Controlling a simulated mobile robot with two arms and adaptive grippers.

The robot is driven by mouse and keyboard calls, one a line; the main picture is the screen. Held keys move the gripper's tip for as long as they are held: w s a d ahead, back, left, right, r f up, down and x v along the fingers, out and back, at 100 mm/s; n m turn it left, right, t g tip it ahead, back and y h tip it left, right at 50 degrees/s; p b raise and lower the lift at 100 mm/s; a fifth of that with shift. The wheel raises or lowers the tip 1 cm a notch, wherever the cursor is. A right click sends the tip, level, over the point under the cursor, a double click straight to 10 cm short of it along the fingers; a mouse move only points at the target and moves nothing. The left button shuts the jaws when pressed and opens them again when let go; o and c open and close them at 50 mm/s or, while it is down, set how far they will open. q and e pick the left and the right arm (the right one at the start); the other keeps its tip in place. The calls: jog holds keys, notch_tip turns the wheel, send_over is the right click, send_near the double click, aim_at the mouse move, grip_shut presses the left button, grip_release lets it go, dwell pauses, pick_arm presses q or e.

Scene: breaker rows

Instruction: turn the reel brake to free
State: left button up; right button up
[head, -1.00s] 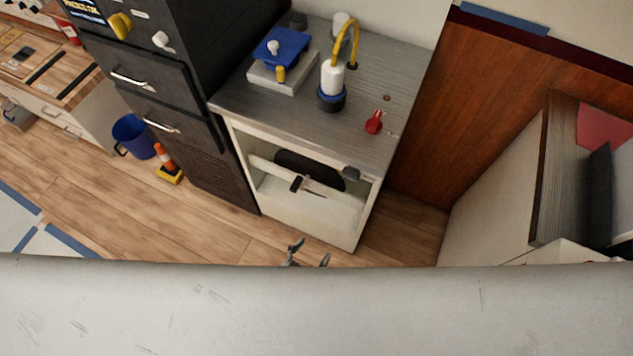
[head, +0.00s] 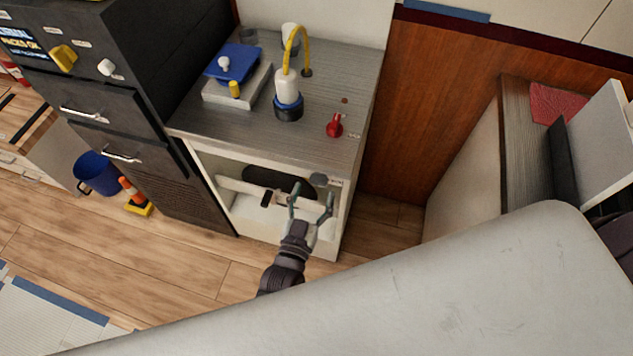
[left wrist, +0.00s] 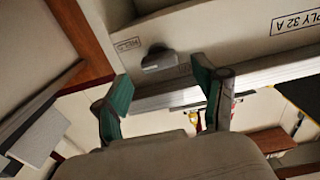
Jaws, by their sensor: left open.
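A small grey knob (head: 318,180) sits on the upper right of the cabinet's front, beside a small label. In the left wrist view the grey knob (left wrist: 160,58) shows as a grip on a pale panel; the partly legible label seems to start with "REEL", so I take it as the reel brake. I cannot read its setting. My left gripper (head: 311,191) is open and empty in front of the cabinet, just below the knob. In the wrist view its green-padded fingertips (left wrist: 160,72) stand either side of the knob, apparently short of it. My right gripper is not in view.
A red knob (head: 335,126) stands on the grey countertop (head: 340,80), near a white bottle with a blue base (head: 288,97) and a blue-topped box (head: 233,62). A white bar (head: 235,187) crosses the cabinet opening. A blue bucket (head: 97,174) stands on the floor left.

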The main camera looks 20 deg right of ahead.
aim_at(317, 184)
pick_arm(q)
jog(key=shift+x, duration=1.6)
jog(key=c, duration=1.1)
jog(key=shift+c, duration=0.2)
